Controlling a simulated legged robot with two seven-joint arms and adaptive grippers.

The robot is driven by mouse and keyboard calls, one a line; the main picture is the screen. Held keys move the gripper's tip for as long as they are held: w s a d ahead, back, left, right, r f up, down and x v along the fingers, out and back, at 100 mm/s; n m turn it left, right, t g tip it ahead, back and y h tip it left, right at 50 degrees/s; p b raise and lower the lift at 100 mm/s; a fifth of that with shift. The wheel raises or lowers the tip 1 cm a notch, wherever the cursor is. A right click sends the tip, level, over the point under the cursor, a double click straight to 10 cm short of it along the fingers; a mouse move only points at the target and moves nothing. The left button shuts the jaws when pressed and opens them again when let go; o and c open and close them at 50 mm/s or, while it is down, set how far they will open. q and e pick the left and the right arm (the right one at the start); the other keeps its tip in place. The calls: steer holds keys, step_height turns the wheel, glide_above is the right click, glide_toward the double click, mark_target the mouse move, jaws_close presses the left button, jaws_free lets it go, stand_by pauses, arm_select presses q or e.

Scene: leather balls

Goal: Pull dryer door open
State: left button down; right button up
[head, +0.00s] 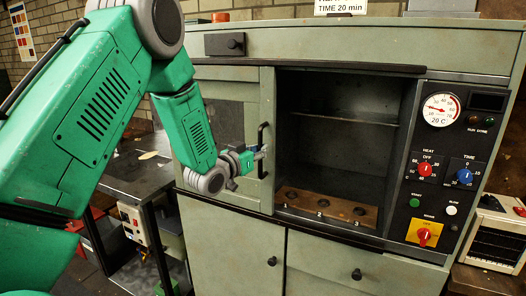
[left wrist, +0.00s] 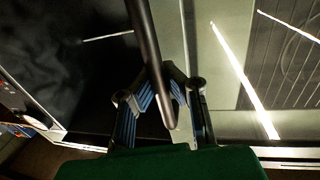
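The dryer door (head: 226,101) is a grey-green panel with a dark window, left of the dryer's open cavity (head: 333,152). The cavity is largely uncovered. A black vertical bar handle (head: 262,150) sits near the door's right edge. It crosses the left wrist view as a dark bar (left wrist: 145,40). My left gripper (head: 259,153) is at this handle. In the left wrist view my left gripper's fingers (left wrist: 165,72) converge around the bar, which lies between them. Contact at the fingertips is partly hidden by the bar. My right gripper is not in view.
A control panel (head: 448,165) with dial, knobs and buttons stands right of the cavity. A floor panel with several numbered round recesses (head: 325,208) lies inside. Closed lower cupboards (head: 335,268) are below. A dark worktable (head: 140,172) is at left, a small white heater (head: 497,238) at right.

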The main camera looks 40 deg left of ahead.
arm_select(q)
steer(key=c, duration=1.6)
jaws_free()
steer(key=shift+s+d+f, duration=0.15)
steer(key=shift+d+f, duration=0.05)
steer(key=shift+f, duration=0.05)
steer(key=shift+o, duration=0.2)
steer(key=shift+r, duration=0.2)
steer(key=shift+a, duration=0.1)
steer(key=shift+s, duration=0.25)
steer(key=s+d, duration=0.1)
steer(key=s, duration=1)
steer(key=shift+s, duration=0.25)
steer(key=shift+f, duration=0.1)
